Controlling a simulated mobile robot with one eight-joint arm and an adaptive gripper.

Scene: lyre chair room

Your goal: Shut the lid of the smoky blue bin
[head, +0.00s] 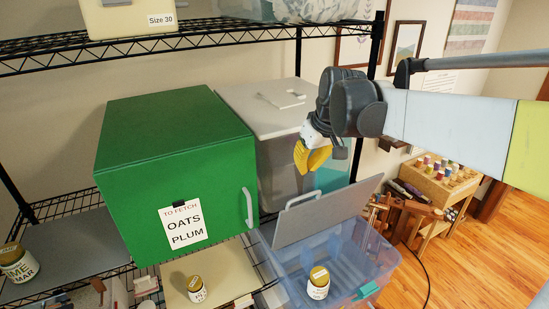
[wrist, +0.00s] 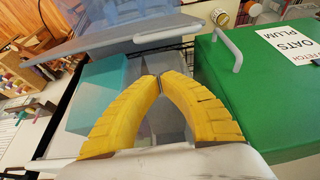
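The smoky blue bin (head: 378,262) is a see-through blue tub at the lower middle of the head view. The bin's hinge is not clearly visible.
A green box (head: 170,150) labelled OATS PLUM stands left of my gripper. A clear bin with a pale lid (head: 262,110) is behind it. A wire shelf (head: 220,32) runs overhead.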

